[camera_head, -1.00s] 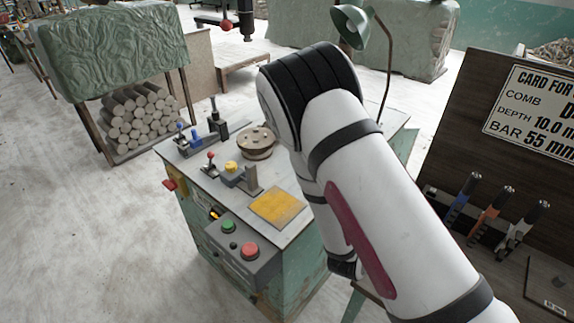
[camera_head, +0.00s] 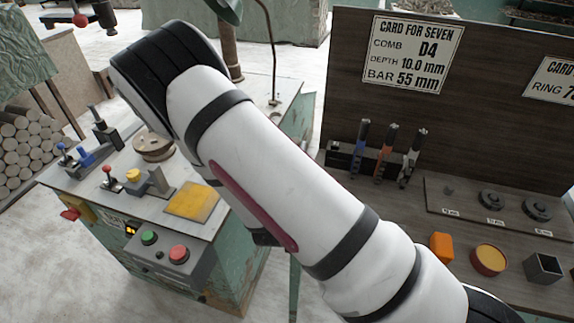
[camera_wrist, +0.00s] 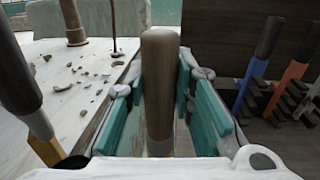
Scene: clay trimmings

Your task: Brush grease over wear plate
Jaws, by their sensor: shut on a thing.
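A yellow square plate (camera_head: 192,201), which looks like the wear plate, lies on the machine's top in the head view, left of my arm. Its surface is a patchy yellow. My gripper (camera_wrist: 162,112) is hidden behind my arm in the head view. In the wrist view its teal fingers are shut on an upright wooden handle (camera_wrist: 159,62), likely the brush's. The brush's lower end and any bristles are hidden. A round tub with yellow contents (camera_head: 488,259), perhaps the grease, stands on the right bench.
The machine has levers, a round block (camera_head: 153,146) and a control box (camera_head: 165,256). An orange block (camera_head: 441,247) and a dark square cup (camera_head: 543,268) flank the tub. Crumbs litter a pale surface in the wrist view.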

